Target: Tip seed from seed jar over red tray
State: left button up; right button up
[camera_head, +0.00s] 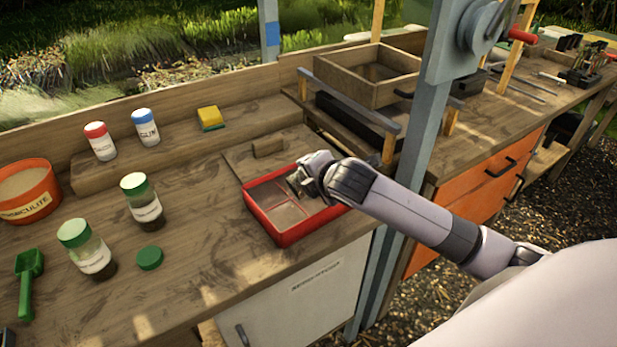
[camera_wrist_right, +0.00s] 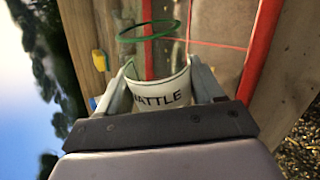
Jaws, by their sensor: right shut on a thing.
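The red tray (camera_head: 327,213) lies on the bench near its front edge, with thin dividing lines across its floor. My right gripper (camera_head: 300,186) is over the tray and shut on the seed jar. In the right wrist view, the jar (camera_wrist_right: 165,93) is clear, with a white label reading "WATTLE" and an open green rim (camera_wrist_right: 148,31). The wrist view is rolled sideways and the jar looks tilted over the tray; the exact angle is unclear. In the head view my gripper mostly hides the jar. I cannot tell whether seed is falling. My left gripper is not in view.
A loose green lid (camera_head: 149,258) lies left of the tray. Two green-lidded jars (camera_head: 141,202) (camera_head: 88,250), an orange vermiculite tub (camera_head: 28,192) and a green scoop (camera_head: 27,283) stand further left. A blue-grey post (camera_head: 420,125) rises right of the tray.

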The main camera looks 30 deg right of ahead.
dwell(0.3)
jog(key=shift+m+y, duration=0.5)
jog(key=shift+y, duration=0.3)
jog(key=shift+r+n+h, duration=0.1)
jog(key=shift+n+h, duration=0.5)
jog(key=shift+h, duration=0.2)
